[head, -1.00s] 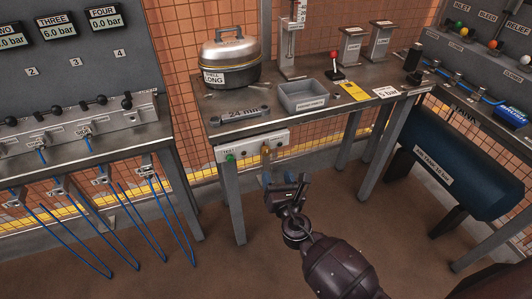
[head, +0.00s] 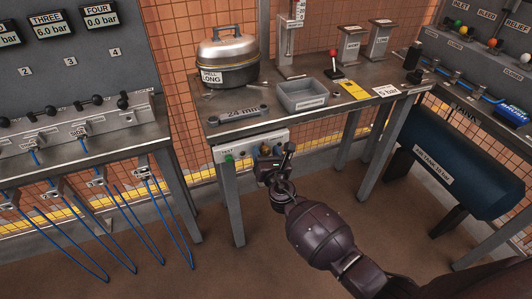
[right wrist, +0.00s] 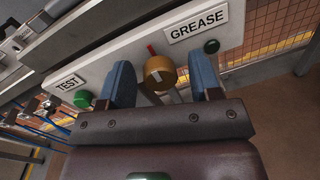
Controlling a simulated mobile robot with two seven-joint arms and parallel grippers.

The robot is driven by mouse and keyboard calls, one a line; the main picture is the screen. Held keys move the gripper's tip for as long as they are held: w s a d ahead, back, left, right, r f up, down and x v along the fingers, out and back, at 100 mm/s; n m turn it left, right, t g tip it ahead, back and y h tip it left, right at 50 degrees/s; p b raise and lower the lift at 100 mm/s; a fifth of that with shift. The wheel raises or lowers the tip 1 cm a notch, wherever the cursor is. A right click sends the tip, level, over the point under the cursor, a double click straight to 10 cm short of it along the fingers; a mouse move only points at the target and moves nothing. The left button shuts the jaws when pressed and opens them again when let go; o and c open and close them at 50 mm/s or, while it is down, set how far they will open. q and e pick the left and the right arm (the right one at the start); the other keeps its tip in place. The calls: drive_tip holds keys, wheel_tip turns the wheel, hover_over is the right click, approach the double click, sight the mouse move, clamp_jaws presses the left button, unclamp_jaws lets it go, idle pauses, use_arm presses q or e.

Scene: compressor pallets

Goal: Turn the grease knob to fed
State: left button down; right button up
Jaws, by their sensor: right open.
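The grease knob (right wrist: 158,72) is a round brass knob on a pale panel (right wrist: 109,71), with the GREASE label (right wrist: 199,25) to its upper right. A red mark (right wrist: 151,50) shows just above it. My right gripper (right wrist: 162,79) is open, with one blue finger on each side of the knob; gaps show between fingers and knob, and I cannot tell whether either touches. In the head view my right gripper (head: 274,164) is in front of the panel under the bench edge and partly hides it. My left gripper is not in view.
A green button (right wrist: 83,98) by the TEST label and a dark green lamp (right wrist: 211,46) flank the knob. A blue tank (head: 450,175) stands at right.

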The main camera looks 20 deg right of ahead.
drive_tip(key=c, duration=0.9)
drive_tip(key=shift+c, duration=0.2)
